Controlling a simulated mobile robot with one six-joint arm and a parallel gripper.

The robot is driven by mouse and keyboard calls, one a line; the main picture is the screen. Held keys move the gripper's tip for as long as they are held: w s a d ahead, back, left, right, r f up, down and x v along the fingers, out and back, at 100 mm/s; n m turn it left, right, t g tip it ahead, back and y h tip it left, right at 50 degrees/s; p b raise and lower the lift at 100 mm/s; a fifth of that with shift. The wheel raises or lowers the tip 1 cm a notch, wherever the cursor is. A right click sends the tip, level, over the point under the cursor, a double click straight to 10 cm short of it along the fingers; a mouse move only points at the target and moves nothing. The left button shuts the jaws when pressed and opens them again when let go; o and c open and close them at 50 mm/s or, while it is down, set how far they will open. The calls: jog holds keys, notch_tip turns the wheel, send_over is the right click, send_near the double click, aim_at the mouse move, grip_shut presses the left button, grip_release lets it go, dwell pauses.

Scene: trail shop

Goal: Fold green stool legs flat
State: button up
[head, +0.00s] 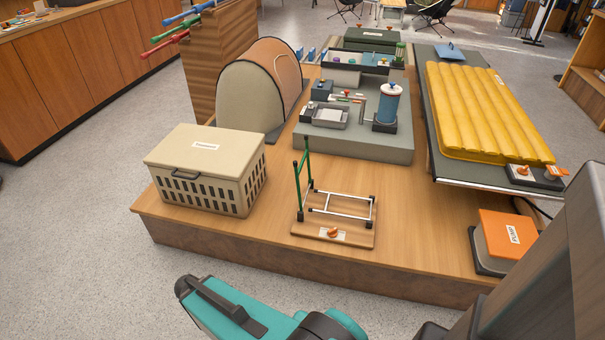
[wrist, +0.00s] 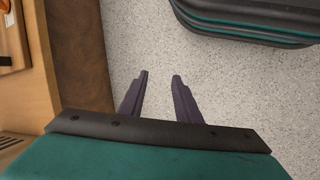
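The stool stands on the wooden platform in the head view, on a small wooden board (head: 305,238). Its green legs (head: 305,178) stand upright at the board's left side, joined by a crossbar. A silver frame with black corner caps (head: 345,206) lies low over the board. An orange knob (head: 333,232) sits on a pale plate at the board's front edge. My gripper (wrist: 160,76) is open and empty in the wrist view, over the floor beside the platform's edge. It is away from the stool; its fingers do not show in the head view.
A beige crate (head: 205,170) stands left of the stool, and a grey display block (head: 350,145) behind it. An orange pump box (head: 508,235) is at the right, below a yellow pad (head: 485,110). The platform (head: 420,240) is clear between stool and pump.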

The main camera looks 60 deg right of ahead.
jog(key=w+d+t+h+b, duration=0.1)
jog(key=w+d+b, duration=0.2)
jog(key=d, duration=0.3)
jog(key=w+d+h+b, duration=0.2)
jog(key=w+d, duration=0.2)
jog(key=d, duration=0.1)
jog(key=m+h+b, duration=0.2)
jog(key=h+b, duration=0.9)
jog(key=b, duration=0.8)
send_near(303, 162)
jog(key=a, duration=0.4)
jog(key=shift+t, duration=0.3)
jog(key=shift+d+f, duration=0.1)
jog(key=d+b, duration=0.1)
jog(key=d, duration=0.3)
jog(key=d+b, duration=0.2)
jog(key=d, duration=0.3)
jog(key=s+d+b, duration=0.1)
jog(key=d, duration=0.3)
jog(key=shift+d+f+b, duration=0.3)
jog(key=shift+b, duration=0.1)
